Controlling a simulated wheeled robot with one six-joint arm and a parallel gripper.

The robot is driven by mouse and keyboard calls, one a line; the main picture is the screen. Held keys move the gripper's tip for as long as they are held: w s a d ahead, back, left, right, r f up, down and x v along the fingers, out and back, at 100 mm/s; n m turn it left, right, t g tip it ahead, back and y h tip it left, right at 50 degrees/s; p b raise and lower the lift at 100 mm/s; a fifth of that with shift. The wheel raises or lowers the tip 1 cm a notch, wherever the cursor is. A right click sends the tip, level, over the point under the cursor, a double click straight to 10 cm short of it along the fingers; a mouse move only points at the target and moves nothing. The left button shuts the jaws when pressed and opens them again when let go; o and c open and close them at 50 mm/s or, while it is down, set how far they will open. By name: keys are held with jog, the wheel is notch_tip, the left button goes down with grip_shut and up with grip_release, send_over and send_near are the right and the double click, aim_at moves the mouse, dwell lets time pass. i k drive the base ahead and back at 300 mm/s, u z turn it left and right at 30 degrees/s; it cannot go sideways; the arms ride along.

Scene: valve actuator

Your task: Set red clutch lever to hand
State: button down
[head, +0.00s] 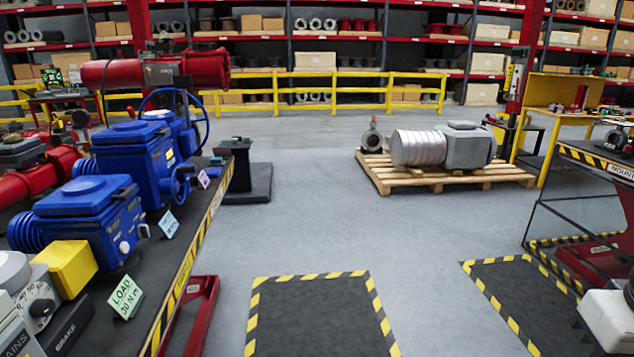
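I cannot make out a red clutch lever in this view. Several blue valve actuators stand in a row on the dark bench (135,312) at the left. The nearest blue actuator (85,217) has a ribbed cylinder on its left and a pale knob on its right side. A second blue actuator (133,160) stands behind it. A large blue handwheel (204,118) shows upright at the far end of the row. My gripper is not in view.
A green "LOAD 30 N m" card (125,297) and a yellow block (66,268) are at the bench's near end. A pallet (450,181) bears a silver motor. A striped floor mat (318,318) lies on clear grey floor between the benches. Yellow railing (335,75) crosses the back.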

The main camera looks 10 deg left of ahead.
aim_at(129, 109)
jog(key=z, duration=0.1)
jog(key=i, duration=3.85)
jog(key=u, duration=1.45)
jog(key=i, duration=1.05)
jog(key=u, duration=1.35)
jog(key=i, duration=0.55)
jog(key=u, duration=0.2)
jog(key=k, duration=0.65)
jog(key=i, duration=1.1)
jog(key=u, duration=0.55)
